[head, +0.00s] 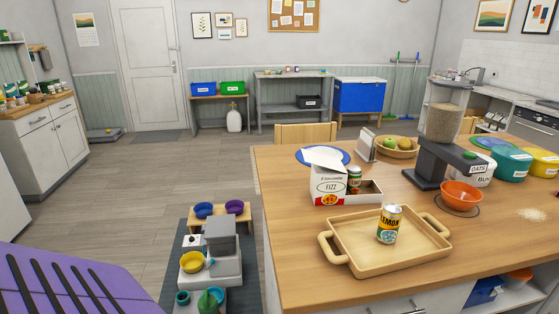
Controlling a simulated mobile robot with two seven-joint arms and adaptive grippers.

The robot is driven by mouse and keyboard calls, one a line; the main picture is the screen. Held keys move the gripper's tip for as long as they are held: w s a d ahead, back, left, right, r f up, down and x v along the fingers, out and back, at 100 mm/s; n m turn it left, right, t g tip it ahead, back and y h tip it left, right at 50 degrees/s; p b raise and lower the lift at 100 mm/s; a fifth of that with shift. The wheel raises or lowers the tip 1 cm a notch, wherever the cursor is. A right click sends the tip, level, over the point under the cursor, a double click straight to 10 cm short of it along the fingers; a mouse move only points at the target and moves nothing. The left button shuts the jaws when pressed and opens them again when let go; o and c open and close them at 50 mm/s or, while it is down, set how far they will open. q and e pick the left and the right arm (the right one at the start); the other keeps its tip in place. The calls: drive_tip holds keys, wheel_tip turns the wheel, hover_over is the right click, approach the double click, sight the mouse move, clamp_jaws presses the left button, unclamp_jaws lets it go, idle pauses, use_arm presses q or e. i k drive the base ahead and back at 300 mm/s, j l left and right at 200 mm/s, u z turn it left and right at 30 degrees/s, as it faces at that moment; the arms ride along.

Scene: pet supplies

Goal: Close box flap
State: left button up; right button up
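A white and red carton box labelled FIZZ (329,187) stands on the wooden table (285,235), near its left side. A white flap (325,157) sticks up open at the top of the box, tilted. A low open part of the box (372,192) extends to the right, with a can (354,179) standing at it. Whether other flaps are open is hard to tell. Neither of my grippers is in view.
A blue plate (305,154), napkin holder (366,146) and fruit bowl (397,151) stand behind. A dispenser (440,122) and orange bowl (461,192) stand right. The table's front left is clear.

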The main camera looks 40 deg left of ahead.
sight(314, 158)
drive_tip(key=i+u, duration=0.15)
drive_tip(key=u, duration=0.25)
drive_tip(key=i+j+u, duration=0.1)
drive_tip(key=u, duration=0.35)
drive_tip(key=i+u, duration=0.2)
drive_tip(key=u, duration=0.2)
